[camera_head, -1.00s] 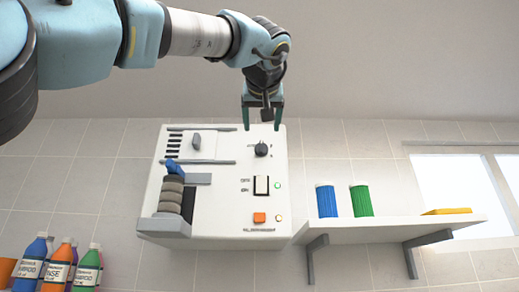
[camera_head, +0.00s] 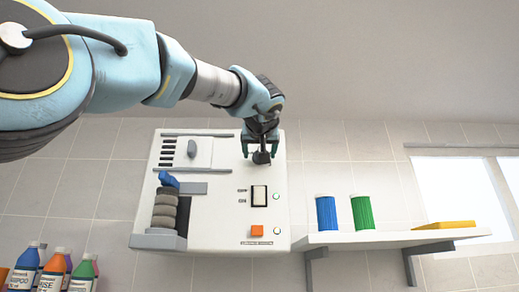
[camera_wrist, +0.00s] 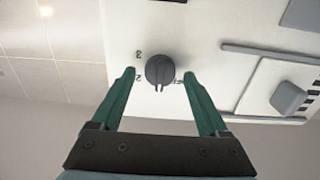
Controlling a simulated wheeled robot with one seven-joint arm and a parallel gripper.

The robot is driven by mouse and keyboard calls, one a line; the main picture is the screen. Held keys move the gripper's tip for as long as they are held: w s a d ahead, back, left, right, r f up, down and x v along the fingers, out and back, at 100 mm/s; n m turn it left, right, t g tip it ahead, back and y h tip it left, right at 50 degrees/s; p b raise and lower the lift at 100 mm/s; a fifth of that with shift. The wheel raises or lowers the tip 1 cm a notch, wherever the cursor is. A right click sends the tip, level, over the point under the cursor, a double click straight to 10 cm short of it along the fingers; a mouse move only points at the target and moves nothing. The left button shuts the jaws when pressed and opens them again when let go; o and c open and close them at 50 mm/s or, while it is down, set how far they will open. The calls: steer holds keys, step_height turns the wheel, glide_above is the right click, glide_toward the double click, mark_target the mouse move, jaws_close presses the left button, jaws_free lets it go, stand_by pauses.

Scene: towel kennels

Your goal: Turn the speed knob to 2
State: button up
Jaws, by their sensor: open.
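The speed knob (camera_wrist: 160,70) is a dark round knob on the white machine panel (camera_head: 222,215). In the wrist view it sits between the fingertips of my open gripper (camera_wrist: 160,76), with a visible gap on each side. Printed digits, 2 and 3 among them, stand left of the knob, and another mark beside the right fingertip is partly covered. A pale mark shows at the knob's edge toward my palm; the exact setting is unclear.
Below the knob are a rocker switch (camera_head: 259,195) and an orange button (camera_head: 258,230). Left are a grey slider (camera_head: 192,149) and a stack of rollers (camera_head: 164,212). A shelf (camera_head: 390,238) holds blue and green cylinders. Bottles stand lower left.

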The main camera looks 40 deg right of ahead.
jaws_close()
stand_by(0.6)
steer(key=m+b, duration=0.1)
steer(key=m, duration=1)
steer(key=shift+s+m, duration=0.1)
steer(key=shift+m, duration=0.3)
stand_by(0.4)
jaws_free()
